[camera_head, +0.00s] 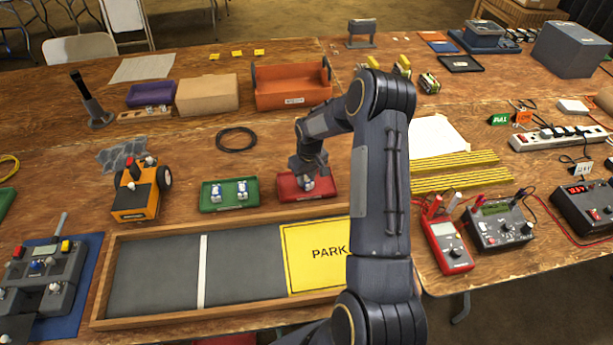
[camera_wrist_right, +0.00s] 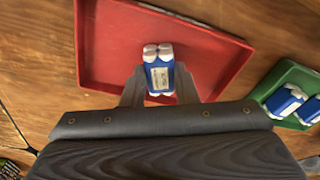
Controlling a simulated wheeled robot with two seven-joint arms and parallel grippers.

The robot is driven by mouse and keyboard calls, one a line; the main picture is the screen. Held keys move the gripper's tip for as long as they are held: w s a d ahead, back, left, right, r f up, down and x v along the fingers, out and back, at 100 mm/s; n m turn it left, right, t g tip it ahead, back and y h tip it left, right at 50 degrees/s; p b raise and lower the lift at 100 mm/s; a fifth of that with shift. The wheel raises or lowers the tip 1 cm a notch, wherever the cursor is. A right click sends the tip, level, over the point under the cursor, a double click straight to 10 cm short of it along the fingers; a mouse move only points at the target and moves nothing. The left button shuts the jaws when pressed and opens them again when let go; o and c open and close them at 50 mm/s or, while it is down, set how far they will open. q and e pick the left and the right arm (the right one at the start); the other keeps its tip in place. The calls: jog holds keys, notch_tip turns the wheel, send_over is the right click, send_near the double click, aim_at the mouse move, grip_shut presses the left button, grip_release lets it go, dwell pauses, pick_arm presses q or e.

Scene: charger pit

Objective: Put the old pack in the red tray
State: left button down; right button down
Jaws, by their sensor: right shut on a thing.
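The red tray (camera_head: 290,189) lies on the wooden table, right of the green tray. It fills much of the right wrist view (camera_wrist_right: 215,62). My right gripper (camera_head: 308,180) is over the red tray, pointing down. In the right wrist view, its fingers (camera_wrist_right: 158,84) are shut on a blue and white battery pack (camera_wrist_right: 158,68). The pack is over or in the red tray; I cannot tell whether it touches the tray floor. My left gripper is in neither view.
The green tray (camera_head: 207,206) beside it holds two blue and white packs (camera_head: 242,189). An orange wheeled vehicle (camera_head: 137,204) stands further left. A wood-framed pit with a yellow PARK plate (camera_head: 312,266) lies in front. An orange toolbox (camera_head: 291,91) stands behind.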

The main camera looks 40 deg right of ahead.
jog(key=shift+f, duration=0.2)
jog(key=c, duration=1.1)
grip_release()
jog(key=shift+c, duration=0.2)
jog(key=shift+r, duration=0.15)
